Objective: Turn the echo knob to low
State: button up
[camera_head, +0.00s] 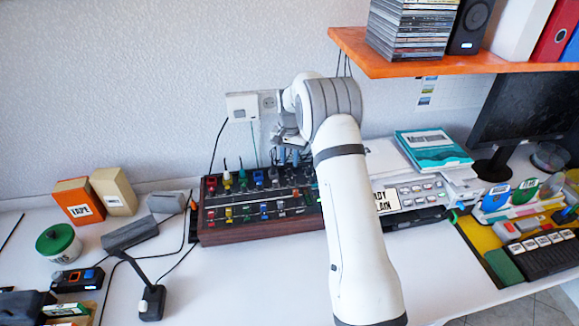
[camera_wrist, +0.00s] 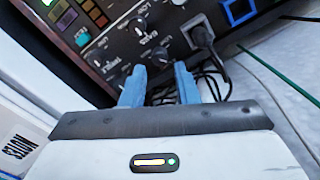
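A dark mixer with wooden sides (camera_head: 262,232) and rows of coloured plugs and knobs lies on the white table in the head view. In the wrist view its black panel (camera_wrist: 97,18) shows tilted, with small black knobs, among them one near the BASS label (camera_wrist: 138,29). TREBLE and LOW labels show too. I cannot read an echo label, so I cannot tell which knob is the echo knob. My gripper (camera_wrist: 160,86) has its two blue fingers apart with a gap between them, in front of the panel's edge. It also shows in the head view (camera_head: 290,157), at the mixer's back edge.
Black cables (camera_wrist: 215,72) run beside the fingers, and a black plug (camera_wrist: 203,40) stands in the panel. A wall socket (camera_head: 268,103) is behind. A grey device with buttons (camera_head: 415,193) stands right of the mixer. An orange shelf (camera_head: 440,66) overhangs at the upper right.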

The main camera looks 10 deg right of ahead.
aim_at(290, 169)
jog(key=shift+f, duration=2.1)
jog(key=shift+c, duration=0.5)
grip_shut()
